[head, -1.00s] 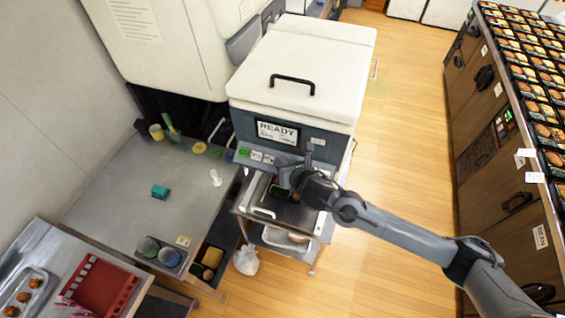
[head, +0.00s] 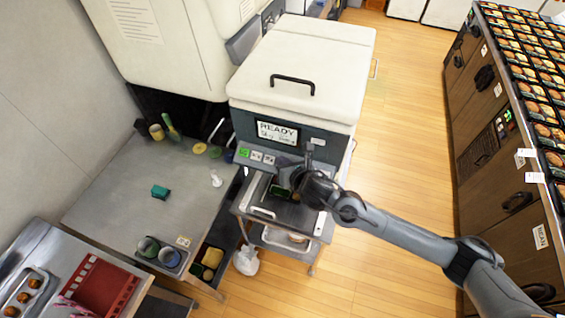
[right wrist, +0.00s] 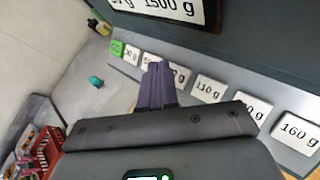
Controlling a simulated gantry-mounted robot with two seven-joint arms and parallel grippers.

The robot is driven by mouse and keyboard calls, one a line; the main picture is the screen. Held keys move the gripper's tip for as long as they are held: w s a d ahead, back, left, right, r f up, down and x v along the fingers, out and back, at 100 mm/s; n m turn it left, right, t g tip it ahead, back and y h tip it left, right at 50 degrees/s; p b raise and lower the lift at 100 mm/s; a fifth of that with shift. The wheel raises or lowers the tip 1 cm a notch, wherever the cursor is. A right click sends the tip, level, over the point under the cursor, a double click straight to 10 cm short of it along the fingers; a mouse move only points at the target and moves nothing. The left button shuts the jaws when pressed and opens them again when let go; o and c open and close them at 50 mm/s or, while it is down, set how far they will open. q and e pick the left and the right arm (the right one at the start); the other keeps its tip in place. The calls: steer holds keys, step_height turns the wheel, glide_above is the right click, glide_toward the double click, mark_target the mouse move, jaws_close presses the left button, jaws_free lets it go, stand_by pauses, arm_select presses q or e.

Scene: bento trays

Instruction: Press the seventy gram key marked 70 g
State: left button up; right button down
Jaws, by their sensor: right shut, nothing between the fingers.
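A row of white weight keys runs along the sloped front panel of the white-lidded machine (head: 300,65). In the right wrist view, the 110 g key (right wrist: 208,89) and 160 g key (right wrist: 297,133) are readable. A key just left of 110 g (right wrist: 181,75) is partly covered by my fingers; only "0 g" shows, so I cannot confirm it reads 70. My right gripper (head: 308,149) is shut and empty, its fingertips (right wrist: 157,68) in front of the panel. I cannot tell whether they touch a key. My left gripper is not in view.
A grey table (head: 120,205) stands left. A long counter of bento trays (head: 530,80) stands right, with open floor between.

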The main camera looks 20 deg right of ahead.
stand_by(0.4)
steer(key=shift+f, duration=0.15)
steer(key=shift+w+d+f+b, duration=0.1)
steer(key=shift+w+f+b, duration=0.05)
steer(key=shift+f+b, duration=0.15)
stand_by(0.3)
